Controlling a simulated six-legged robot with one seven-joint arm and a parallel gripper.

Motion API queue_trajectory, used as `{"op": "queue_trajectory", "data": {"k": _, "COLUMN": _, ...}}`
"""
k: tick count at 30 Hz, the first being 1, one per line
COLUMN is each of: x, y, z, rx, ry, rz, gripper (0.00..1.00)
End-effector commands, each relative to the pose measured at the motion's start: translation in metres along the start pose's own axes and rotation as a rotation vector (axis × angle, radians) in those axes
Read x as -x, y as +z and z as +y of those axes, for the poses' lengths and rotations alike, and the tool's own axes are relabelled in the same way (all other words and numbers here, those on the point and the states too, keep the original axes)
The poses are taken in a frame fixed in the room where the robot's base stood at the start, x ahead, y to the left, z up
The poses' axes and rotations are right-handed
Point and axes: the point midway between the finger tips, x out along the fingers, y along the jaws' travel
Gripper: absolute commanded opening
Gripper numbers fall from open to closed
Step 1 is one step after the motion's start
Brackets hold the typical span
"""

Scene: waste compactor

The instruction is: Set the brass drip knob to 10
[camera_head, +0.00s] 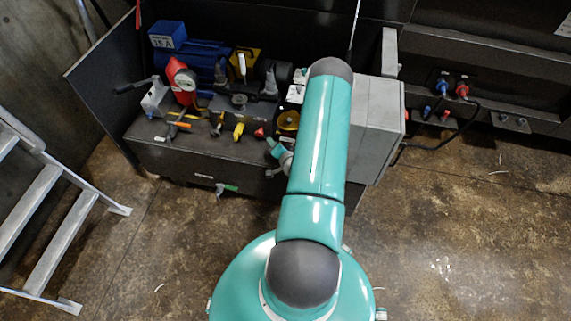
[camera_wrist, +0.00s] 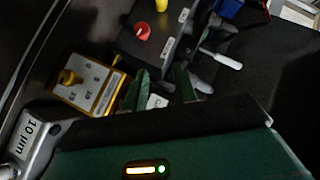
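In the wrist view a yellow-brass knob (camera_wrist: 70,77) sits at the left end of a brass-edged plate (camera_wrist: 97,92) with small number marks. In the head view part of my gripper (camera_head: 277,150) shows beside the front of the machine bench, partly hidden by my arm. I cannot pick out the knob surely there.
A red knob (camera_wrist: 142,32) on a dark block and grey levers lie beyond the fingers. A label reading 10 µm (camera_wrist: 33,136) is at lower left. A grey cabinet (camera_head: 377,130) stands right.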

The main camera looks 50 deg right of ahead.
Motion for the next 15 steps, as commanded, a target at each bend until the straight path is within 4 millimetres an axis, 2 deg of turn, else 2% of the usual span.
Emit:
{"op": "queue_trajectory", "data": {"k": 5, "x": 0.023, "y": 0.020, "z": 0.046, "rx": -0.147, "ry": -0.040, "rz": 0.077, "gripper": 0.28}}
{"op": "queue_trajectory", "data": {"k": 9, "x": 0.053, "y": 0.043, "z": 0.084, "rx": -0.304, "ry": -0.097, "rz": 0.174, "gripper": 0.28}}
{"op": "queue_trajectory", "data": {"k": 15, "x": 0.098, "y": 0.077, "z": 0.120, "rx": -0.505, "ry": -0.183, "rz": 0.321, "gripper": 0.28}}
